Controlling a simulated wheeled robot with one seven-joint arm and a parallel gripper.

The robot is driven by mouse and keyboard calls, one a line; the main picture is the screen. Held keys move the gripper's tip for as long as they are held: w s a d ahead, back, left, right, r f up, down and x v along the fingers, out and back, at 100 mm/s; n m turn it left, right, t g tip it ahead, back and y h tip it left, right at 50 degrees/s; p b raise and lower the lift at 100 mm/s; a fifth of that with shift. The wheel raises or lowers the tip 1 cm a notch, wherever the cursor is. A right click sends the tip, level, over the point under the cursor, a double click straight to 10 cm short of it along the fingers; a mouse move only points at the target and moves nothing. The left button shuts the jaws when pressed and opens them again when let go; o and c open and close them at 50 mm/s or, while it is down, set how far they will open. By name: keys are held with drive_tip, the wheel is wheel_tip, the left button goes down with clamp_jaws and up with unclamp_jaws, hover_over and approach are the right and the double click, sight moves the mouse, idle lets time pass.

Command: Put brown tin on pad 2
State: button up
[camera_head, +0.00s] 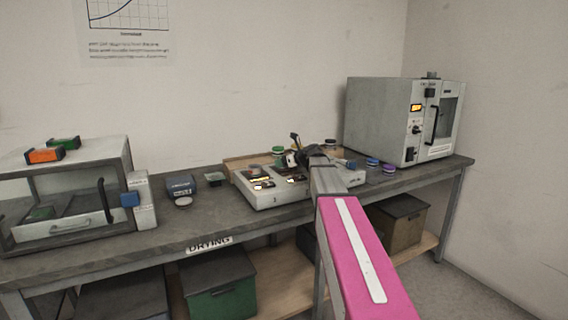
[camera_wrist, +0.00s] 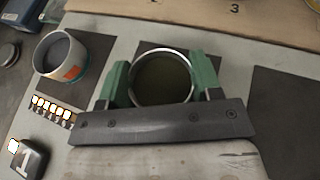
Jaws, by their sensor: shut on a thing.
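My gripper (camera_wrist: 158,68) is shut on a round tin (camera_wrist: 163,82) with a silver rim and a dark brownish top, held between its two green fingers in the wrist view. The tin is over or on the middle dark square pad (camera_wrist: 207,76); I cannot tell whether it touches. In the head view my gripper (camera_head: 297,158) is above the pale multi-pad unit (camera_head: 262,201), and my arm hides part of it. No number for the middle pad is readable.
The right pad (camera_wrist: 288,95) is bare where seen. A large oven (camera_head: 385,120) stands right; a glass-fronted cabinet (camera_head: 120,160) stands left.

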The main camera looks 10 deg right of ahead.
drive_tip(key=shift+f, duration=0.1)
drive_tip(key=o, duration=1)
drive_tip(key=shift+c, duration=0.2)
drive_tip(key=shift+s+r, duration=0.1)
drive_tip(key=shift+r, duration=0.1)
drive_tip(key=v, duration=1.1)
drive_tip(key=shift+s+d+r, duration=0.15)
drive_tip(key=shift+s+d, duration=0.1)
drive_tip(key=shift+d, duration=0.05)
